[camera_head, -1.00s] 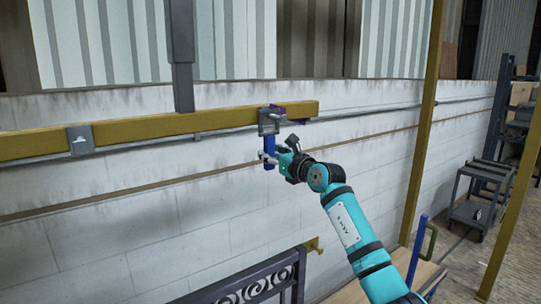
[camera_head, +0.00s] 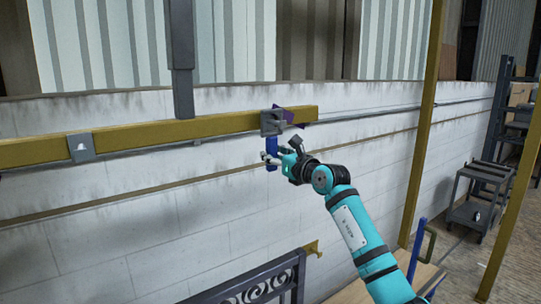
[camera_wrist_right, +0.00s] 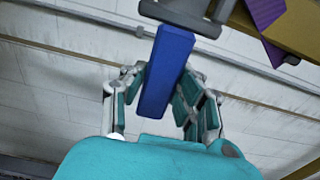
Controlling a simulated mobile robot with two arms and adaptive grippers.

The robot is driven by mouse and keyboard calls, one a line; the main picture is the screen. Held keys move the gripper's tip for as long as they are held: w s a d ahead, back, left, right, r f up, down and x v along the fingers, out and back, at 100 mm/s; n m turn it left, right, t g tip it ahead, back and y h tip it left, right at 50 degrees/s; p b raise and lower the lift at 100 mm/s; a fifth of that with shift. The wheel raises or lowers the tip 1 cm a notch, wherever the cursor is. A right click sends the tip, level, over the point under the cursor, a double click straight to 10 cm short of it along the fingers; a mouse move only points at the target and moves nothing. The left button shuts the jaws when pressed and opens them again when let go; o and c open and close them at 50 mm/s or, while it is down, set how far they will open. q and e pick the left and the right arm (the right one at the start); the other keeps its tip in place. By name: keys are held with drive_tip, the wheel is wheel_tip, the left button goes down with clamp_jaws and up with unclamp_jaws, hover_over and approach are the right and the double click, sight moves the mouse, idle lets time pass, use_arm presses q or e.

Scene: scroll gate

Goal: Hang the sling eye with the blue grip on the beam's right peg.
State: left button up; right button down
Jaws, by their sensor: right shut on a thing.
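The yellow beam (camera_head: 200,129) runs across the head view, with a grey bracket (camera_head: 81,147) on its left part. The sling eye (camera_head: 271,122) is a grey squarish piece in front of the beam's right part, with its blue grip (camera_head: 271,150) hanging below. My right gripper (camera_head: 270,158) is shut on the blue grip, which stands between its fingers in the right wrist view (camera_wrist_right: 166,75). A purple piece (camera_head: 293,116) shows at the beam just right of the eye. The right peg is not clearly visible; I cannot tell whether the eye is around it. My left gripper is out of view.
A grey post (camera_head: 181,60) meets the beam from above. A dark scrollwork gate (camera_head: 262,285) with a yellow bracket (camera_head: 314,247) stands below. A yellow upright (camera_head: 422,130) and a grey cart (camera_head: 475,200) are to the right.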

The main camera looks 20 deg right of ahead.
sight(274, 155)
drive_tip(key=shift+v, duration=2.9)
drive_tip(key=shift+r, duration=0.1)
drive_tip(key=c, duration=0.9)
unclamp_jaws()
drive_tip(key=v, duration=1.2)
